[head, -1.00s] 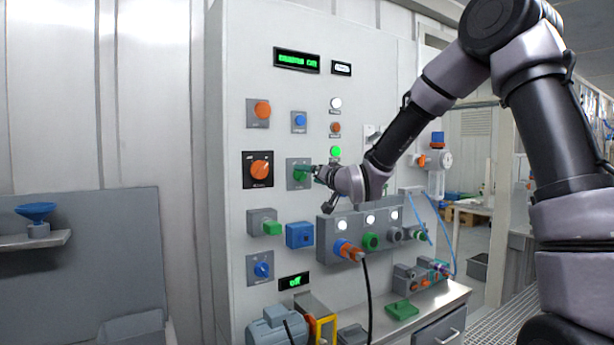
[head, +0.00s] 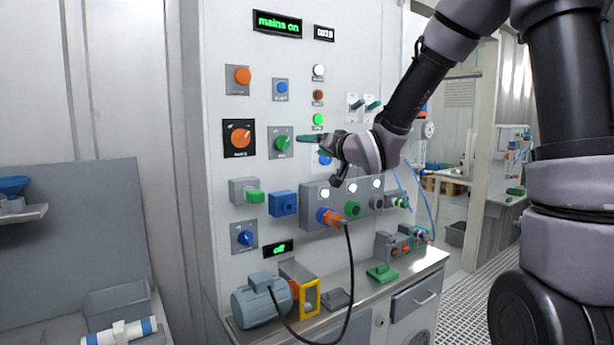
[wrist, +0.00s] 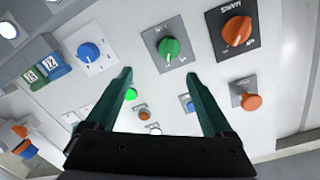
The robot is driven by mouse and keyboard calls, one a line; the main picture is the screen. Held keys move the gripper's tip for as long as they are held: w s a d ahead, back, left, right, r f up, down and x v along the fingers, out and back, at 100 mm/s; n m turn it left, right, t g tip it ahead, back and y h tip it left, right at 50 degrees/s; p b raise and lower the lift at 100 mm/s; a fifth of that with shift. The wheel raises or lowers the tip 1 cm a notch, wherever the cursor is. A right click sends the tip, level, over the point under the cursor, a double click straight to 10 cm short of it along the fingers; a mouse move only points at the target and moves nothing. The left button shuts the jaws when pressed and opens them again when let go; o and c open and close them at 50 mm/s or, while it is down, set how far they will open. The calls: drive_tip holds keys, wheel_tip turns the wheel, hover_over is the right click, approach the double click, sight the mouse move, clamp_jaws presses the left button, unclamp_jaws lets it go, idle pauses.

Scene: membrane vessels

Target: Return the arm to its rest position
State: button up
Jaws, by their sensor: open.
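My gripper (head: 312,138) is in front of the control panel (head: 350,62) in the head view, at the end of my arm reaching in from the right. Its two green fingers are spread apart and empty in the wrist view (wrist: 160,90). The green rotary knob (head: 282,143) is just left of the fingertips; in the wrist view the green knob (wrist: 168,48) lies beyond the gap between the fingers, apart from them. The orange mains knob (head: 240,137) is further left. The display (head: 277,22) at the top reads "mains on".
Below my gripper a grey socket box (head: 312,208) juts out with an orange plug and black cable. A metal counter (head: 375,292) below carries a motor (head: 262,302) and a yellow frame (head: 310,299). The right aisle floor (head: 455,300) is open grating.

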drive_tip(key=s+d+r+m+g+h, duration=0.1)
drive_tip(key=s+d+h, duration=0.3)
drive_tip(key=d, duration=0.4)
drive_tip(key=s+d+m+g+h, duration=0.2)
drive_tip(key=s+d+h, duration=0.25)
drive_tip(key=d, duration=0.35)
drive_tip(key=s+d+g, duration=0.2)
drive_tip(key=s+d, duration=0.1)
drive_tip(key=s, duration=0.6)
drive_tip(key=s+d+f+m+g+y, duration=0.1)
drive_tip(key=s+d+g, duration=0.1)
drive_tip(key=s, duration=0.8)
drive_tip(key=shift+s+d+f+g, duration=0.2)
drive_tip(key=shift+s+d+g, duration=0.1)
drive_tip(key=shift+d, duration=0.15)
